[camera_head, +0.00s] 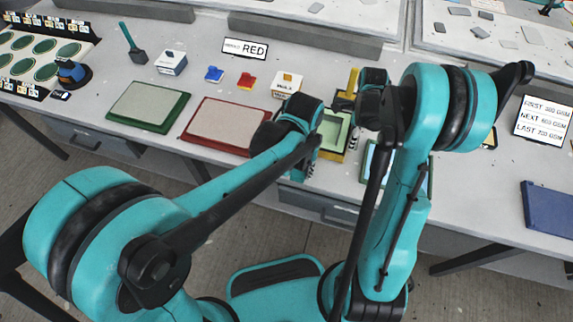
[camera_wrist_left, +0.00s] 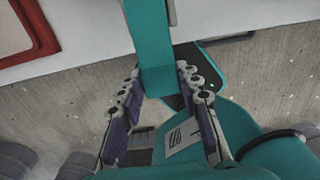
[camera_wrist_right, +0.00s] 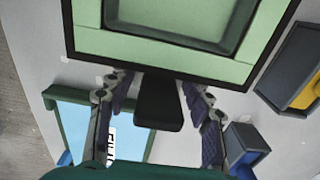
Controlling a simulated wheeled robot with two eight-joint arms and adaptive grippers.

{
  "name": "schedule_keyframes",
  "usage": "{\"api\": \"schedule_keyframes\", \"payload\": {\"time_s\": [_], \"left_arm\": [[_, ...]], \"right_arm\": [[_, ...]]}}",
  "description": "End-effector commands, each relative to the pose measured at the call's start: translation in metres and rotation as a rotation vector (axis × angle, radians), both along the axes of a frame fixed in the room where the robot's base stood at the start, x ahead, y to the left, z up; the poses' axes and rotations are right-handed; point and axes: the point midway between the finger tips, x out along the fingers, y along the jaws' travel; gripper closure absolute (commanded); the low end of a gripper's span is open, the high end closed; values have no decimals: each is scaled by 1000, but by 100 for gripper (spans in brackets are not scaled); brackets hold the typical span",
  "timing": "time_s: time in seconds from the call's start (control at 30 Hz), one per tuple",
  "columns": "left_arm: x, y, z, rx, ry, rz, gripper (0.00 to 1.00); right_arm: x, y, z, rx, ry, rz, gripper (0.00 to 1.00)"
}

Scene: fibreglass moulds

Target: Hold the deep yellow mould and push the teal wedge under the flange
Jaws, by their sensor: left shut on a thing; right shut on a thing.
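The deep yellow mould (camera_head: 328,155) stands at the table's front edge, with a pale green surface inside its yellow side. The right wrist view shows that pale green recessed surface (camera_wrist_right: 180,20) and its dark rim close up. My right gripper (camera_wrist_right: 160,88) is shut on a dark block (camera_wrist_right: 158,105) at this rim; whether the block is part of the mould I cannot tell. My left gripper (camera_wrist_left: 155,82) is shut on the flat teal wedge (camera_wrist_left: 150,45), beside the mould's left side in the head view. Contact between wedge and flange is hidden.
A red-framed mould (camera_head: 188,137) and a green-framed mould (camera_head: 112,120) lie to the left. A card reading RED (camera_head: 245,48) stands behind. A blue slab (camera_head: 548,208) lies far right.

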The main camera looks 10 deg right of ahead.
Motion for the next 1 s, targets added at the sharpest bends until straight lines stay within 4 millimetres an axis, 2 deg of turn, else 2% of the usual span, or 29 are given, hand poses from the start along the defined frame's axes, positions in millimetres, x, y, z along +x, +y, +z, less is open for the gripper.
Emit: {"api": "schedule_keyframes", "payload": {"time_s": [0.43,1.0], "left_arm": [[1,-1,-2,0,0,-13,95],[23,-15,-31,0,0,-12,95]], "right_arm": [[0,0,0,0,0,0,100],[0,0,0,0,0,0,100]]}}
